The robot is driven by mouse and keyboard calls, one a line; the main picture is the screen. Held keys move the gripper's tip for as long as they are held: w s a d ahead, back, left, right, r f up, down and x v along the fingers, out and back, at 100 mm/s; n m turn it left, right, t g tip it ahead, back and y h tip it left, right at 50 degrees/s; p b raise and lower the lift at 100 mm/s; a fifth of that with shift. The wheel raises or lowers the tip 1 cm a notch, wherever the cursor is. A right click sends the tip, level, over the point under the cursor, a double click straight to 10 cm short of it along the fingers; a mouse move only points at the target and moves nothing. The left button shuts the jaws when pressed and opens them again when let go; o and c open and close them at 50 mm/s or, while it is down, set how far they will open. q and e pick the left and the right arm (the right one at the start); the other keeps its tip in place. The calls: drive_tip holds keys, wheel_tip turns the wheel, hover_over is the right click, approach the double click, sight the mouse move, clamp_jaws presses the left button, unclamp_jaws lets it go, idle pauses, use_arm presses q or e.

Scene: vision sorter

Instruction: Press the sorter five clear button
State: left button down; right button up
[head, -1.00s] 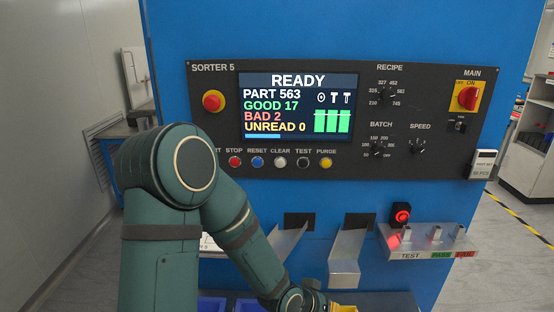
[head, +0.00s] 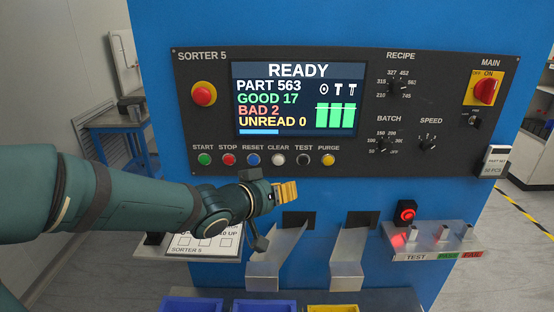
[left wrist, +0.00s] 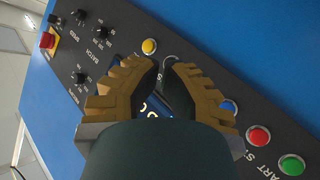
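The clear button (head: 278,159), pale grey-white, is in the button row under the screen, between the blue reset button (head: 253,160) and the black test button (head: 303,159). My left gripper (head: 287,190), with tan fingers, is empty just below the clear button, in front of the blue cabinet, and looks apart from the panel. In the left wrist view its fingers (left wrist: 162,65) bow outward and come together at the tips, so it looks shut. The clear button is hidden behind a finger there. My right gripper is not in view.
The screen (head: 298,98) reads READY. The start (head: 204,159), stop (head: 228,159) and purge (head: 328,160) buttons share the row. A red emergency knob (head: 204,94) is at left. Metal chutes (head: 348,262) and a test shelf (head: 432,241) stick out below.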

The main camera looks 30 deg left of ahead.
sight(278, 160)
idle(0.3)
use_arm(q)
drive_tip(key=w+a+p, duration=0.2)
drive_tip(key=w+a, duration=0.2)
drive_tip(key=w, duration=0.3)
drive_tip(key=shift+w+a+p, duration=0.25)
drive_tip(key=shift+a+p, duration=0.05)
drive_tip(key=shift+w, duration=0.1)
idle(1.3)
drive_tip(key=shift+w+a+p, duration=0.2)
drive_tip(key=shift+w+p, duration=0.1)
drive_tip(key=shift+p, duration=0.05)
drive_tip(key=shift+w+a+p, duration=0.2)
drive_tip(key=shift+w+p, duration=0.1)
drive_tip(key=shift+w, duration=0.05)
idle(0.8)
drive_tip(key=shift+s, duration=0.15)
drive_tip(key=shift+s+d, duration=0.45)
drive_tip(key=shift+s, duration=0.15)
